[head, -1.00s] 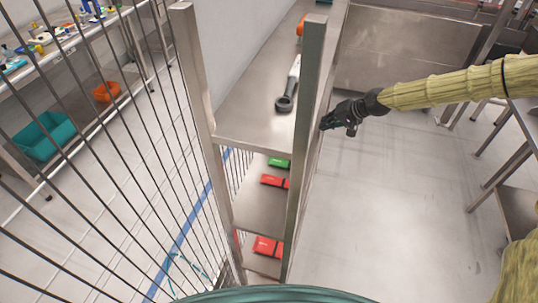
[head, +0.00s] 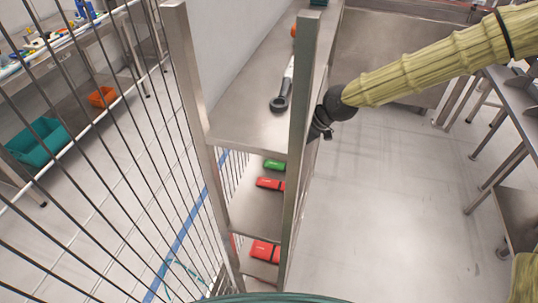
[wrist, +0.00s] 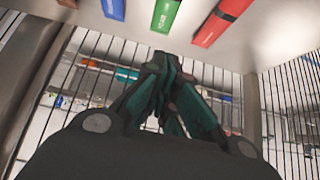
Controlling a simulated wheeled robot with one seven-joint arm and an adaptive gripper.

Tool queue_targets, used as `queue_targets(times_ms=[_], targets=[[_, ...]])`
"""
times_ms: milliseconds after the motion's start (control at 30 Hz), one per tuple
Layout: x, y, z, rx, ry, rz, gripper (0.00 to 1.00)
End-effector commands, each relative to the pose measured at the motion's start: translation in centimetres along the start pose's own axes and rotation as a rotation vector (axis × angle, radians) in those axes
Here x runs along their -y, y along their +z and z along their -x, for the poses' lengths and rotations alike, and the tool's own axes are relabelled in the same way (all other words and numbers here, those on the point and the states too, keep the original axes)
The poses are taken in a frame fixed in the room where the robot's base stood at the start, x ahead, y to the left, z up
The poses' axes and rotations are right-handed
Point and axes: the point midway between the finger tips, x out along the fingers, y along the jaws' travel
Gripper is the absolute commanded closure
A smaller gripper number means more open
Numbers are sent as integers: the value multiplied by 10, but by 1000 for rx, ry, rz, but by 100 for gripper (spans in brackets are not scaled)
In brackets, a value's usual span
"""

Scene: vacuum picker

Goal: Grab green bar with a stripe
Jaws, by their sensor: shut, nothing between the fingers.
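A green bar (head: 274,165) lies on the shelf board below the top one in the head view, partly hidden by the front post. In the wrist view a green bar (wrist: 166,14) with white markings shows at the top edge, cut off by the frame; I cannot make out a stripe. My gripper (head: 317,129) is at the right side of the shelf rack, partly behind the post. In the wrist view my gripper (wrist: 168,76) has its fingers together and empty, apart from the green bar.
A red bar (head: 269,184) lies beside the green one, and another red bar (head: 264,251) lies lower. In the wrist view a red bar (wrist: 222,20) and a blue bar (wrist: 114,8) flank the green. Metal posts (head: 299,150) and wire fencing enclose the rack. Floor to its right is clear.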

Motion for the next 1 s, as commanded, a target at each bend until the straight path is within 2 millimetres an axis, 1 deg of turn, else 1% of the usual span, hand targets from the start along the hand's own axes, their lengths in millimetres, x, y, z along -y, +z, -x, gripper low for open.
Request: queue_targets(times_ms=[167,700,833,1000], targets=[[1,0,-12,2,-3,5,100],[1,-1,-80,2,-2,3,100],[1,0,-91,2,-2,2,100],[1,0,-98,0,-1,2,100]])
